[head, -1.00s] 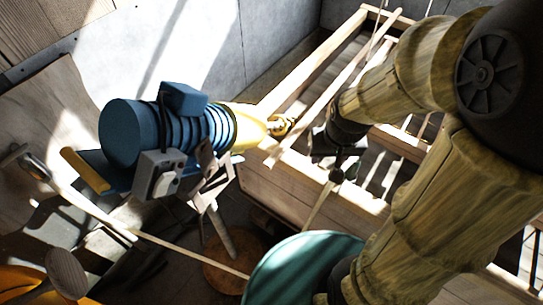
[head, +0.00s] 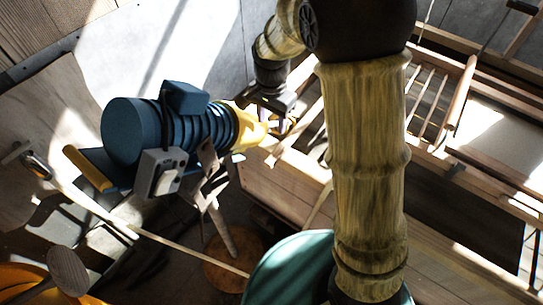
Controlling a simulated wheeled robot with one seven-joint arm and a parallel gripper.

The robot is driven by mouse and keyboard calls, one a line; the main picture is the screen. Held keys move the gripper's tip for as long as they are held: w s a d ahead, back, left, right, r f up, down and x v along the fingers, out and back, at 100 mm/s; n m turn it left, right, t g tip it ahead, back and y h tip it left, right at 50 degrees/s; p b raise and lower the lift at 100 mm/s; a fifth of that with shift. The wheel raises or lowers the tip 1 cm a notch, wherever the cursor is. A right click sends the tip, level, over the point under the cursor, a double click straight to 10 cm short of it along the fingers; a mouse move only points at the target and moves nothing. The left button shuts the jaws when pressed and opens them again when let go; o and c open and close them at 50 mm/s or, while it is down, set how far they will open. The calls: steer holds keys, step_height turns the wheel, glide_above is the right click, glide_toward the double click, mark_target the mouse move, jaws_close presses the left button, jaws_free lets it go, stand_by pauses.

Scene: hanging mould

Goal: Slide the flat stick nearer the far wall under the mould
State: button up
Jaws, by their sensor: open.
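A pale flat stick (head: 294,140) lies slanting across the near left end of the wooden vat. Its upper part is hidden behind my arm. I cannot make out a second flat stick clearly. A slatted wooden frame (head: 461,97), which looks like the mould, shows right of my arm with thin ribs across it. A cord runs up from near it, and its left part is hidden by my arm. My gripper (head: 272,124) is open, beside the yellow nose of the blue motor and above and left of the visible stick. I see nothing between its fingers.
The blue motor (head: 150,128) with its yellow nose stands close left of my gripper. The wooden vat (head: 285,192) spreads below and right. A teal rounded thing (head: 290,270) is at the bottom. The grey wall (head: 215,50) is behind.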

mark_target(272, 159)
step_height(272, 159, down, 17)
steer(key=shift+f+p, duration=0.2)
steer(key=shift+p, duration=0.55)
